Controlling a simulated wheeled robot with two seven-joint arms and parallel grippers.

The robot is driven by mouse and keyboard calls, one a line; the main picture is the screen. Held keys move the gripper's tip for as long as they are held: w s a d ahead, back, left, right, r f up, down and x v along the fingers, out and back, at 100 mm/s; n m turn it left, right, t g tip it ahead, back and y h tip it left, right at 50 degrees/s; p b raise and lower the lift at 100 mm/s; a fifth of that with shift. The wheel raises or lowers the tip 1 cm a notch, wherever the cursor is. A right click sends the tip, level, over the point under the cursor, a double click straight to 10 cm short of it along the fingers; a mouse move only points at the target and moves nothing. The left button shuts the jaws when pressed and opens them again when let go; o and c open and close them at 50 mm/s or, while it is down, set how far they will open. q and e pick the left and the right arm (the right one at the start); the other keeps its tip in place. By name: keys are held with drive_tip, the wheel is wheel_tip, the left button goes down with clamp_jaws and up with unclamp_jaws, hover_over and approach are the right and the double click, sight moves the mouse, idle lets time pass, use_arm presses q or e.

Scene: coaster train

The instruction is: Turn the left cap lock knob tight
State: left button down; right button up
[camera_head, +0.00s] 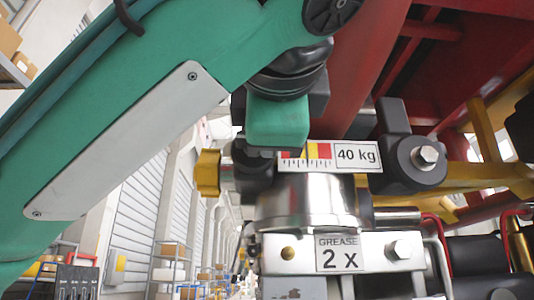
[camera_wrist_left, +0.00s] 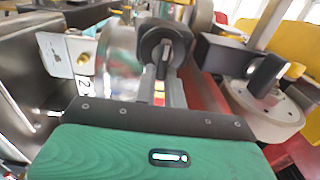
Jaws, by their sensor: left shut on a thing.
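The dark left cap lock knob (camera_wrist_left: 154,37) is a round disc with a raised grip bar, beside the shiny metal cap (camera_wrist_left: 121,48) in the left wrist view. My left gripper (camera_wrist_left: 165,68) is shut on that bar, one grey finger on each side. In the head view my green left gripper body (camera_head: 277,122) hangs just above the left side of the cap (camera_head: 310,200). There the fingers and knob are dark and mostly hidden, so the knob's turn angle cannot be told. My right gripper is not in view.
A 40 kg scale label (camera_head: 356,155) and a GREASE 2 x plate (camera_head: 341,253) sit at the cap. A dark block with a bolt (camera_head: 425,156) is on its right. A yellow part (camera_head: 208,172) sticks out left. Red beams (camera_head: 370,65) crowd the space above.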

use_arm(q)
drive_tip(key=shift+f, duration=0.1)
idle(0.4)
drive_tip(key=c, duration=1.5)
unclamp_jaws()
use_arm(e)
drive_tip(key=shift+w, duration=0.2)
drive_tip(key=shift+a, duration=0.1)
use_arm(q)
drive_tip(key=shift+s, duration=0.1)
drive_tip(key=shift+s+b, duration=2.7)
drive_tip(key=shift+s, duration=4.1)
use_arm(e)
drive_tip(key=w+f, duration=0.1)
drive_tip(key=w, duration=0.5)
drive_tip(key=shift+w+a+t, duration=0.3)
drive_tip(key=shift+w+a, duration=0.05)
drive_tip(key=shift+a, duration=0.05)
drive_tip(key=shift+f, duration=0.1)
